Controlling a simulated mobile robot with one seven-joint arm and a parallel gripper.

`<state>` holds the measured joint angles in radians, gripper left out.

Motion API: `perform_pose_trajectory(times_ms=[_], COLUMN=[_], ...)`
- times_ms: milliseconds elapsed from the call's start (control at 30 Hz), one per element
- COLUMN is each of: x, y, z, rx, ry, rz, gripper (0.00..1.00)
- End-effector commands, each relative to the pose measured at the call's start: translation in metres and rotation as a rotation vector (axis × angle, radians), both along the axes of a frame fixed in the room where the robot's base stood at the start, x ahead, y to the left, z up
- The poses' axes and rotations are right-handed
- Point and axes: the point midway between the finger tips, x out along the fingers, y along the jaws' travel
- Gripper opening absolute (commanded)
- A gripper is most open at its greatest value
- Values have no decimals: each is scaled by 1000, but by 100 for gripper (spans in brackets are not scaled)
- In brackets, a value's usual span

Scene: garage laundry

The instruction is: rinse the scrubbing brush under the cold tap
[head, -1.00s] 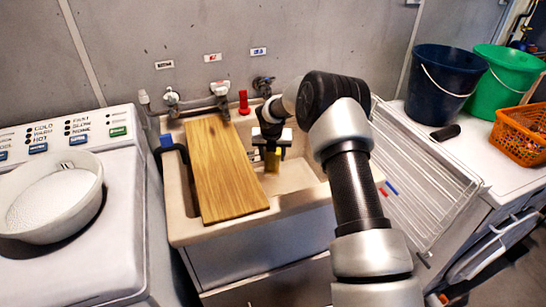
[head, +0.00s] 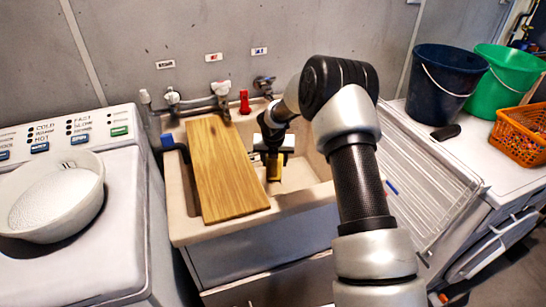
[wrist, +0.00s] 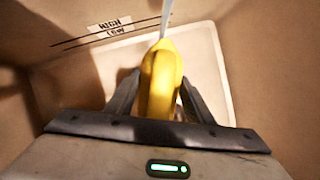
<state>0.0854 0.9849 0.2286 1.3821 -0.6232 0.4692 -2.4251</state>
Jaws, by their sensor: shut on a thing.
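My gripper (head: 273,158) is inside the sink (head: 182,213), to the right of the wooden board. In the wrist view, my gripper (wrist: 157,100) is shut on the yellow scrubbing brush (wrist: 162,70), with a finger on each side. A thin pale streak, which looks like running water (wrist: 167,18), meets the far end of the brush. In the head view, a little of the yellow brush (head: 274,173) shows below my gripper. Its bristles cannot be made out. The tap under the blue-marked label (head: 263,84) is at the back right of the sink, partly beside my arm.
A wooden board (head: 226,170) lies across the left of the sink. Another tap (head: 172,98) and a red object (head: 244,102) are at the back. A ribbed drainer (head: 425,185) lies right, with buckets (head: 440,85) beyond. A washing machine with a bowl (head: 75,225) stands left.

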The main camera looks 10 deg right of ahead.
Motion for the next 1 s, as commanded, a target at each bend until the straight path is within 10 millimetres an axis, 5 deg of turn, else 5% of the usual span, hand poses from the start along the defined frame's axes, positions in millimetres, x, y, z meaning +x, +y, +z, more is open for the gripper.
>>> perform_pose_trajectory(times_ms=[500, 1000], x=[-40, -44], y=[1, 1], z=[0, 0], rx=[1, 2], ry=[0, 0], rz=[0, -1], gripper=[30, 30])
